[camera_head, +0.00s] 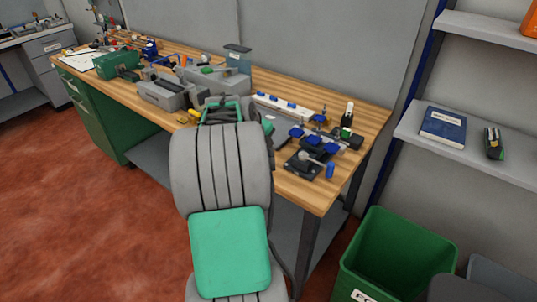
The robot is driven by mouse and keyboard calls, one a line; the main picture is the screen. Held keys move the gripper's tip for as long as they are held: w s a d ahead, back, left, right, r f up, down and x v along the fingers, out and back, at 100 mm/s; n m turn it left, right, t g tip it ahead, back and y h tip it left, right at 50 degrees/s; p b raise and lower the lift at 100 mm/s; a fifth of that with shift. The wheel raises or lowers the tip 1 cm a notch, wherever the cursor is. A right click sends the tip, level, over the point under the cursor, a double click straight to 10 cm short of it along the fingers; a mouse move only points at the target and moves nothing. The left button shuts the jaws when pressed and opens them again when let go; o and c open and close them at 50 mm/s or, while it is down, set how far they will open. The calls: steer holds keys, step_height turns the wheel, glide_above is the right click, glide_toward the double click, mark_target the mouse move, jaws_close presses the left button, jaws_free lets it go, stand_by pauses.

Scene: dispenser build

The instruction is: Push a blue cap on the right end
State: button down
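A white strip (285,106) with several small blue caps (291,105) lies along the back of the wooden bench. In front of it, toward the bench's right end, stands a dark fixture (303,165) with several blue parts (313,140) on top. A blue piece (329,171) stands at its right front. I cannot tell which blue parts are caps or whether any is seated on an end. My grey and green arm reaches over the bench edge, left of the fixture. Its fingers are hidden behind the arm, so their opening and any contact are not visible.
The bench (318,197) carries a grey toolbox (165,92), a green machine (117,64) and a dark bottle (347,116). A green bin (392,250) stands on the floor at right. Wall shelves (465,152) are at the right. The red floor at left is clear.

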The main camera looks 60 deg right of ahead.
steer(key=shift+w, duration=0.1)
steer(key=c, duration=1.1)
jaws_free()
steer(key=shift+o, duration=0.2)
steer(key=shift+r, duration=0.15)
step_height(320, 180, up, 7)
steer(key=p, duration=0.2)
